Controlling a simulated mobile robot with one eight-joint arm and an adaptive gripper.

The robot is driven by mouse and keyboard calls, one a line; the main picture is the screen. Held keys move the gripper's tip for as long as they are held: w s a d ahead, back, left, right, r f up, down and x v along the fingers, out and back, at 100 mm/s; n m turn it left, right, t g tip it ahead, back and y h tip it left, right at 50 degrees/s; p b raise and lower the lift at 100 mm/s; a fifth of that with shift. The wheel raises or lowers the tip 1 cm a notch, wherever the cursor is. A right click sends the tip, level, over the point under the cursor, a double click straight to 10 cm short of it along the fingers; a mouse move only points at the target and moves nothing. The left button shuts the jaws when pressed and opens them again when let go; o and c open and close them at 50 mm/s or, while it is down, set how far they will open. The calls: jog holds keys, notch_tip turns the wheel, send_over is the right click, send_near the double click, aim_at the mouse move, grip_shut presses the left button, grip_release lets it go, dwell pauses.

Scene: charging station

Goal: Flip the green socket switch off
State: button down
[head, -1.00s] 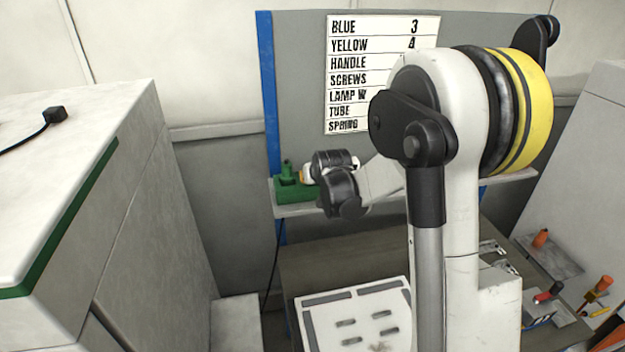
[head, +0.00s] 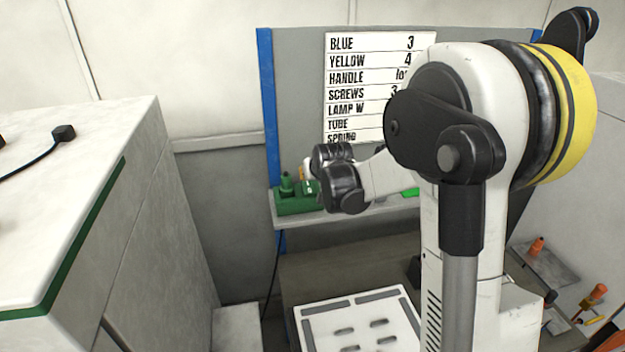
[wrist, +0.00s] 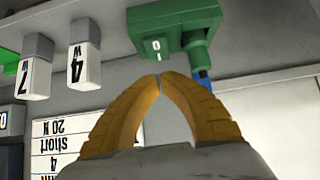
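The green socket (head: 297,204) stands at the left end of the shelf, with a raised green part on top. In the wrist view the green socket (wrist: 176,22) hangs at the top of the upside-down picture. Its switch (wrist: 153,47) shows as a small face with white marks. My gripper (wrist: 160,82) has its two yellow fingers together at the tips, with nothing seen between them. The tips appear just short of the switch face; I cannot tell if they touch. In the head view, my wrist hides most of the fingers.
A sign board (head: 368,85) hangs behind the shelf (head: 378,212). Two white numbered blocks, one marked 4 (wrist: 85,62) and one marked 7 (wrist: 35,72), show beside the socket. A white slotted panel (head: 330,318) lies below. A large white cabinet (head: 70,200) stands at left.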

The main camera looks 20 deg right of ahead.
jog(key=v, duration=0.8)
jog(key=shift+s, duration=0.55)
jog(key=shift+a+f, duration=0.15)
jog(key=shift+a, duration=0.05)
jog(key=s+a+f+g+b, duration=0.1)
jog(key=s+a+f+b, duration=0.3)
jog(key=s+f+b, duration=0.4)
jog(key=s+a+f+n+g+y+b, duration=0.1)
jog(key=s+a+f+b, duration=0.3)
jog(key=s+f+b, duration=0.4)
jog(key=s+a+f+n+y+b, duration=0.1)
jog(key=s+a+f+b, duration=0.3)
jog(key=s+f+b, duration=0.4)
jog(key=s, duration=0.4)
jog(key=shift+a+f+g, duration=0.2)
jog(key=shift+f+g, duration=0.1)
jog(key=shift+g, duration=0.1)
